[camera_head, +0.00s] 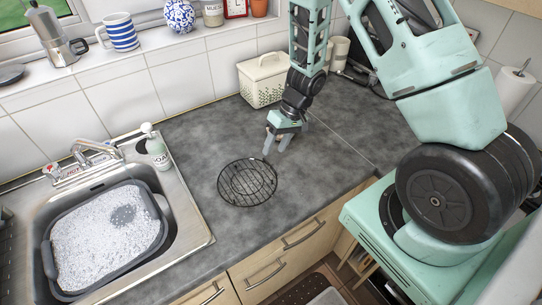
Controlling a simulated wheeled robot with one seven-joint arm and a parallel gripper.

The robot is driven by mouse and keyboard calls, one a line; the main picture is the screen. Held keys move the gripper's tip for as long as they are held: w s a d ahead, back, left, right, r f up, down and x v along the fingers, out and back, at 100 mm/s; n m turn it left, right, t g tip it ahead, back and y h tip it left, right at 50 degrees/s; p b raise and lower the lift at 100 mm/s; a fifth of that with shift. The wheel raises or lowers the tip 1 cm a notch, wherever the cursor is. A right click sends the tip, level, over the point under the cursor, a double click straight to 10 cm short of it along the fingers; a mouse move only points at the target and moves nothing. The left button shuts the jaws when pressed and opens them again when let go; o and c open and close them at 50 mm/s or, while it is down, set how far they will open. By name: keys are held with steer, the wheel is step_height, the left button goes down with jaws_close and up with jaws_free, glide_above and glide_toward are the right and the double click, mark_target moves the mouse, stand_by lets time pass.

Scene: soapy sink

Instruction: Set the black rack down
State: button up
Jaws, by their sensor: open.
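The black rack (247,182) is a round wire rack lying flat on the dark grey counter (310,190), right of the sink. My gripper (276,151) is open, its fingers pointing down near the rack's upper right edge. Nothing shows between the fingers. I cannot tell whether a fingertip touches the rim.
The sink (190,245) at the left holds a grey tub (160,243) of suds. A soap bottle (156,150) stands at its back edge, by the tap (90,155). A cream bread bin (263,80) stands behind my gripper. Counter right of the rack is clear.

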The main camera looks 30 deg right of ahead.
steer(key=v, duration=0.6)
steer(key=w+a+r+n+t+h, duration=0.25)
steer(key=w+a+r+t, duration=0.2)
steer(key=a+r, duration=0.7)
steer(key=s+a+r+n+g, duration=0.1)
steer(key=s+a+r, duration=0.1)
steer(key=s, duration=0.7)
steer(key=s+a+r+n+g+h, duration=0.1)
steer(key=s+a, duration=0.3)
steer(key=s, duration=0.5)
steer(key=s+a+r+n+g, duration=0.2)
steer(key=s+a, duration=0.1)
steer(key=s, duration=0.6)
steer(key=shift+a+r+g, duration=0.35)
steer(key=shift+n+h, duration=0.25)
